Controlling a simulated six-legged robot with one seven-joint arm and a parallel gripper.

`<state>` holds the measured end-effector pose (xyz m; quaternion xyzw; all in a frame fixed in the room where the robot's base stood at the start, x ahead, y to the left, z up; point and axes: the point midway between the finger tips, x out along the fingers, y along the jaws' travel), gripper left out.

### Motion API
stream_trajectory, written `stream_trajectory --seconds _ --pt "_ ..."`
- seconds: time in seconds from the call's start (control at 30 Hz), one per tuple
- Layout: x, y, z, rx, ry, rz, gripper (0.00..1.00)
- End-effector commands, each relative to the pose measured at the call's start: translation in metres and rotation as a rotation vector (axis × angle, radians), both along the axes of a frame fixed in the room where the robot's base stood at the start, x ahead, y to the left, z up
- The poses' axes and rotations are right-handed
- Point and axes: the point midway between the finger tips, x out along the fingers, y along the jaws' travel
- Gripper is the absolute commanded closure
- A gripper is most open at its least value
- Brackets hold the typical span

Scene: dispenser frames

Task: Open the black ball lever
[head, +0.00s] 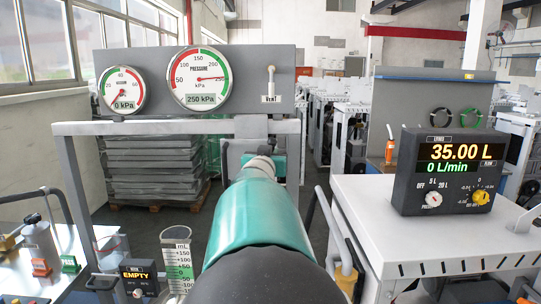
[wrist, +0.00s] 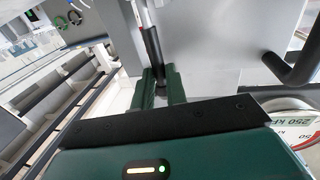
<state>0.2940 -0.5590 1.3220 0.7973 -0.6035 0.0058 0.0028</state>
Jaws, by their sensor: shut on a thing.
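In the wrist view, my gripper (wrist: 161,88) has its two green fingers closed around the lower end of a black lever (wrist: 152,48). The lever is a dark rod with a lighter, reddish section at its upper end, in front of a grey panel. Its held tip sits between the fingers, so I cannot see a ball clearly. In the head view, my teal arm reaches forward to the grey gauge panel (head: 248,62) and hides most of the gripper and the lever.
The panel carries a vacuum gauge (head: 123,90) at 0 kPa and a pressure gauge (head: 201,78) at 250 kPa. A small labelled valve (head: 271,86) is at its right. A display box (head: 449,172) reading 35.00 L stands on a white cabinet (head: 400,245) at right. A graduated cylinder (head: 177,262) is lower left.

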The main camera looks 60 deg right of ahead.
Motion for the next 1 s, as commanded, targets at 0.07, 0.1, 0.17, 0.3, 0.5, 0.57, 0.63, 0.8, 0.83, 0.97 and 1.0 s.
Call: stream_trajectory --seconds 0.07,0.1,0.17,0.3,0.5,0.57,0.63,0.8,0.83,0.97,1.0 --pt "-0.001 0.000 -0.002 -0.010 -0.004 -0.001 1.00" --pt "-0.001 0.001 -0.003 -0.017 -0.008 -0.001 1.00" --pt "-0.002 0.002 -0.003 -0.034 -0.016 0.000 1.00" --pt "-0.003 0.007 -0.005 -0.082 -0.040 0.000 1.00" --pt "-0.008 0.015 -0.011 -0.186 -0.093 0.001 1.00" --pt "-0.009 0.019 -0.013 -0.228 -0.113 0.001 1.00" --pt "-0.011 0.023 -0.017 -0.282 -0.142 0.001 1.00" --pt "-0.016 0.032 -0.026 -0.419 -0.211 0.001 1.00" --pt "-0.017 0.033 -0.027 -0.441 -0.223 0.002 1.00" --pt "-0.019 0.039 -0.033 -0.529 -0.268 0.002 1.00" --pt "-0.020 0.040 -0.035 -0.553 -0.280 0.002 1.00"
